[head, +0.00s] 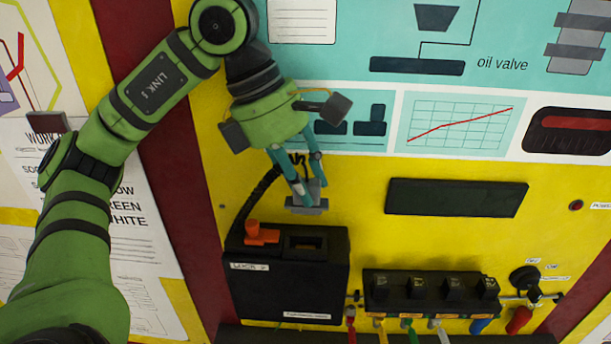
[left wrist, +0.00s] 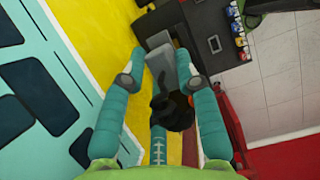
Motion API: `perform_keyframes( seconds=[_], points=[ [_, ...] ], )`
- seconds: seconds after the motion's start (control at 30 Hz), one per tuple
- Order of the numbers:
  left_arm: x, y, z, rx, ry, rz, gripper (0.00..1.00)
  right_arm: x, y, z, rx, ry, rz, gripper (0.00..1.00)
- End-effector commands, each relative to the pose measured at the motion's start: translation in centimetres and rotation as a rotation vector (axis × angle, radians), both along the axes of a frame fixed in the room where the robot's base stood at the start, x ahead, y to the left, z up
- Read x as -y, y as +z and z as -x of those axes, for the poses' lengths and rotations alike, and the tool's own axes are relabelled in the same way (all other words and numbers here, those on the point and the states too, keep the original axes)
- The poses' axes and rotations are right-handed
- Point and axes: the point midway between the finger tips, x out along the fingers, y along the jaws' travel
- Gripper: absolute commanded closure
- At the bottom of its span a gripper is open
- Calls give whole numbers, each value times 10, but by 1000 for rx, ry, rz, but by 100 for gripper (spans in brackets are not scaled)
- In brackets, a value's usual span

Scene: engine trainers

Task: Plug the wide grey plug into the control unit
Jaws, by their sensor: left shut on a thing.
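The wide grey plug (head: 309,204) is held between the teal fingers of my left gripper (head: 305,188), which is shut on it. It also shows between the fingertips in the left wrist view (left wrist: 182,64). A black cable runs from the plug area down to the left. The control unit (head: 240,295) is a black box on the yellow panel, with an orange lever (head: 262,234) at its top left. Its open socket (head: 303,243) lies just below the plug in the head view. The plug looks apart from the socket. My right gripper is not in view.
A row of black connectors (head: 430,288) with coloured plugs under it stands right of the control unit. A black rectangular panel (head: 455,198) is fixed above that row. The yellow panel (head: 350,225) is bare between them and the plug.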

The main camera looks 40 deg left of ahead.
Motion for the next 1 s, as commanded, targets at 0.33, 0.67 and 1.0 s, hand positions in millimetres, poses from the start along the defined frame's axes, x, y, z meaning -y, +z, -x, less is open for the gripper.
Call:
perform_keyframes(
  seconds=[0.33,0.67,1.0],
  points=[
    [0,-23,0,0,0,0,100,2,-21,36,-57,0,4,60],
    [0,-53,0,0,-1,0,100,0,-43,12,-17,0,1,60],
    [0,-55,0,0,-1,0,100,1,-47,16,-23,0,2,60]
  ],
)
